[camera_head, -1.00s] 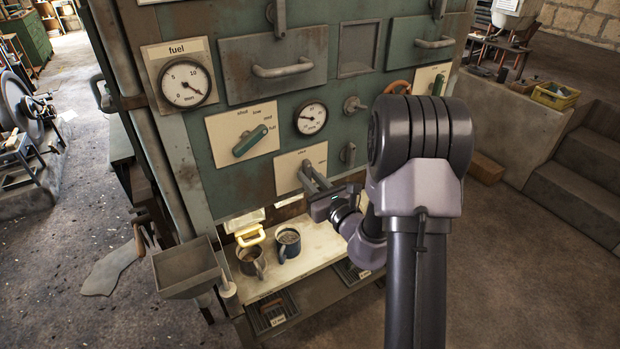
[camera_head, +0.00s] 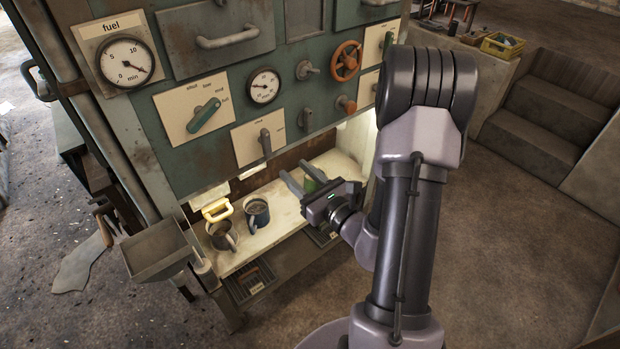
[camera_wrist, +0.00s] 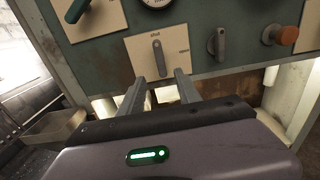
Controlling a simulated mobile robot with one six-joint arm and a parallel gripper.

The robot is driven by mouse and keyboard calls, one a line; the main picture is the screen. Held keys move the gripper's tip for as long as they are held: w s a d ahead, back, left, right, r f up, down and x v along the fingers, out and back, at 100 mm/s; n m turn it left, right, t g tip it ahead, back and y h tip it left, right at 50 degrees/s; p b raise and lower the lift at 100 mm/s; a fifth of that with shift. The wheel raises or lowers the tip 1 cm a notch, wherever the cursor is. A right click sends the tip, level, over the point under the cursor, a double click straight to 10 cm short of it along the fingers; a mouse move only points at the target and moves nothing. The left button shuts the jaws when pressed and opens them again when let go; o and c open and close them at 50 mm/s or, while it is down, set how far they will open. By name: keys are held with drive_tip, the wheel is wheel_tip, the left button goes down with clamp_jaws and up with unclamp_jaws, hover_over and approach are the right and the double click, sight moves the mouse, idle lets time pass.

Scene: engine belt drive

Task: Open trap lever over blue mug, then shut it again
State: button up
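The trap lever (camera_head: 265,141) is a grey handle on a cream plate, above and slightly right of the blue mug (camera_head: 257,213). In the wrist view the lever (camera_wrist: 158,57) stands upright, its top toward the word "shut"; "open" is printed to its right. The blue mug stands on the pale shelf below the panel. My gripper (camera_head: 295,169) is open and empty, below and to the right of the lever in the head view. In the wrist view its two fingers (camera_wrist: 158,82) are spread apart just below the lever, with no contact visible.
A brown-grey mug (camera_head: 221,238) stands left of the blue one, near a yellow handle (camera_head: 216,210). A grey knob (camera_wrist: 216,43) and an orange knob (camera_wrist: 287,36) lie right of the lever. A hopper tray (camera_head: 155,252) juts out left.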

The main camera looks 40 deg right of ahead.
drive_tip(key=s+p, duration=0.5)
drive_tip(key=shift+s+d, duration=0.1)
drive_tip(key=shift+s, duration=0.05)
drive_tip(key=shift+r, duration=0.1)
